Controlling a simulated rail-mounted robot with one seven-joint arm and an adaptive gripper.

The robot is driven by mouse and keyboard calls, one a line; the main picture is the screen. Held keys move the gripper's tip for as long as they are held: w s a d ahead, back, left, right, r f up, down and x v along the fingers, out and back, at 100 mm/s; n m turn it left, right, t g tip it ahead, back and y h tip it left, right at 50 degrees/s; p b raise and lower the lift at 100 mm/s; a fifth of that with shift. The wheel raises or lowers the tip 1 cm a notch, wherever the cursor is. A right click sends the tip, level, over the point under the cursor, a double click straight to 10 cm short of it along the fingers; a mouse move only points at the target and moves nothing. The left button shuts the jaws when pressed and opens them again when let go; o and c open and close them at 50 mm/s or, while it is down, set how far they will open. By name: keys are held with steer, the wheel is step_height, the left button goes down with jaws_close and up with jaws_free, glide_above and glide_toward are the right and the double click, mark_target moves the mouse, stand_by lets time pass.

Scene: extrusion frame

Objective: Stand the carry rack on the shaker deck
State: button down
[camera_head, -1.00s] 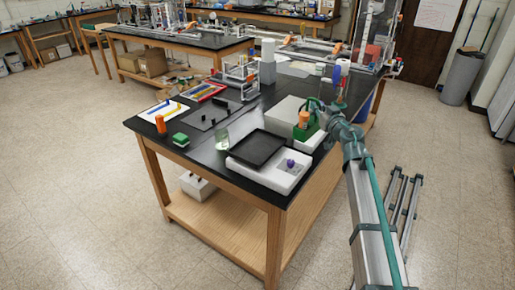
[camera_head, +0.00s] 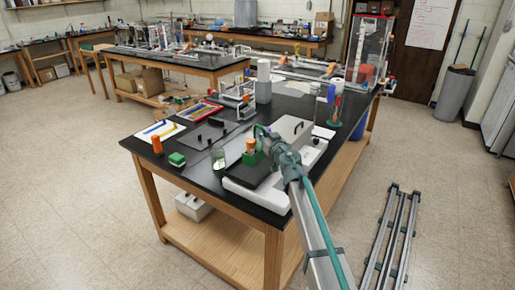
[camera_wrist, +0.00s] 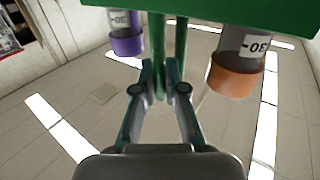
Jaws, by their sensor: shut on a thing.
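The green carry rack (camera_head: 248,158) is over the back part of the shaker's black deck (camera_head: 250,179) in the head view; I cannot tell whether it touches it. It looks upright and holds an orange-capped bottle (camera_head: 250,146). In the wrist view the rack (camera_wrist: 215,15) shows upside down, with the orange-capped bottle (camera_wrist: 238,60) and a purple-capped one (camera_wrist: 126,35). My gripper (camera_wrist: 161,72) is shut on the rack's green handle (camera_wrist: 161,40). The shaker's white body (camera_head: 272,205) lies under the deck; my arm hides its right front part.
A grey case with a dark handle (camera_head: 288,127) stands behind the shaker. A glass beaker (camera_head: 218,158) is close to its left.

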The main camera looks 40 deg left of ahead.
mark_target(258, 146)
steer(key=shift+s+a+f+b, duration=0.25)
steer(key=shift+a+f, duration=0.2)
steer(key=shift+f, duration=0.2)
steer(key=shift+s+a+f+b, duration=0.1)
steer(key=shift+s+a+f, duration=0.1)
steer(key=shift+a+f, duration=0.35)
steer(key=shift+f+b, duration=0.6)
steer(key=shift+f, duration=1.15)
steer(key=c, duration=1.2)
jaws_free()
steer(key=shift+s, duration=0.1)
steer(key=shift+c, duration=0.2)
